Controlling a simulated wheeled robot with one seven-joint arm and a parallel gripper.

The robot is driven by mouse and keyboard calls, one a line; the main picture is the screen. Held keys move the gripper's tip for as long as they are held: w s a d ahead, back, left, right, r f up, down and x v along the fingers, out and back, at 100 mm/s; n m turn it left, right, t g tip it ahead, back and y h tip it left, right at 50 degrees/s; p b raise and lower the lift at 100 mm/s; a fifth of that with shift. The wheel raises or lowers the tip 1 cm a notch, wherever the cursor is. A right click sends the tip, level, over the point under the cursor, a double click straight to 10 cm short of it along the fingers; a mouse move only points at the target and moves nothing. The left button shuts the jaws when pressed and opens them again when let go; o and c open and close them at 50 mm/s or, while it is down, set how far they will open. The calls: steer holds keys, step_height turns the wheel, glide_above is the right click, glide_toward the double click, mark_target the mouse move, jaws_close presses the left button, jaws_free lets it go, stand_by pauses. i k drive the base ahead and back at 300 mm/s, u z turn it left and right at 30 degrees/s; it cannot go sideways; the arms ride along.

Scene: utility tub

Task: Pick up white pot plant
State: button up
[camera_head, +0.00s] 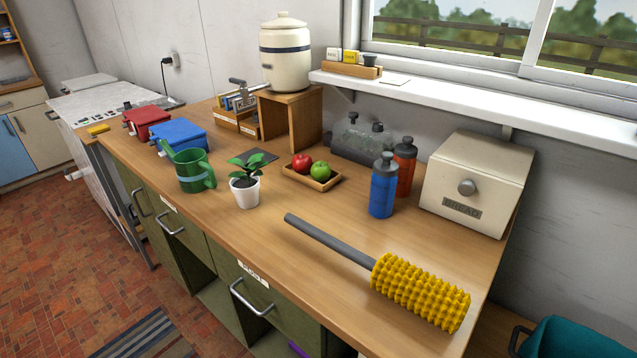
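The white pot plant (245,190) stands upright on the wooden counter near its front edge. It is a small white pot with dark soil and several green leaves at the top. A green mug (195,172) stands close to its left, and a small wooden tray (312,180) with a red and a green apple lies to its right and behind. My gripper is not in view, and nothing hides the plant.
A long grey-handled yellow spiky brush (420,290) lies to the right on the counter (290,265). Blue (383,187) and red (404,166) bottles and a bread box (475,184) stand behind. Blue (180,136) and red (147,122) boxes stand left. Counter in front of the apples is clear.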

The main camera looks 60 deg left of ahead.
mark_target(245, 186)
steer(key=z, duration=0.4)
steer(key=k, duration=2)
steer(key=u, duration=1.05)
steer(key=i, duration=1.05)
steer(key=z, duration=0.1)
